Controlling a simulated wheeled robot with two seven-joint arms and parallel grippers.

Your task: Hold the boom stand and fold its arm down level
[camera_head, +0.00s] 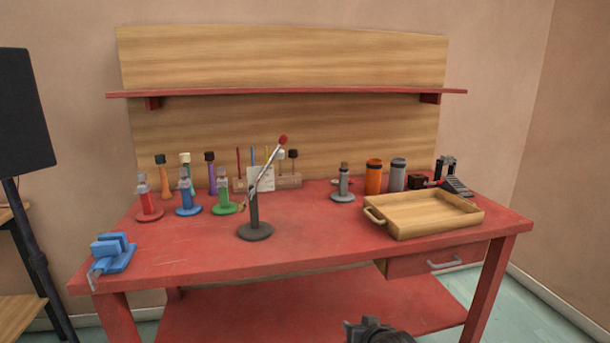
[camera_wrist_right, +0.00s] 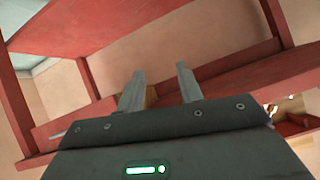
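The boom stand (camera_head: 255,212) stands upright on the red table, left of its middle, on a round dark base. Its thin light arm (camera_head: 267,176) is tilted, rising to the upper right and ending in a red tip (camera_head: 283,140). My right gripper (camera_wrist_right: 159,82) is open and empty in the right wrist view, with its two fingers apart below the tabletop level. Part of my right gripper, dark, also shows at the bottom edge of the head view, well in front of and below the stand. My left gripper is not in view. Nothing touches the stand.
The red table (camera_head: 330,243) holds a wooden tray (camera_head: 425,231) at right and a blue vise (camera_head: 112,253) at the front left corner. Several coloured stands, bottles and canisters line the back under a red shelf (camera_head: 290,91). The table front between vise and tray is clear.

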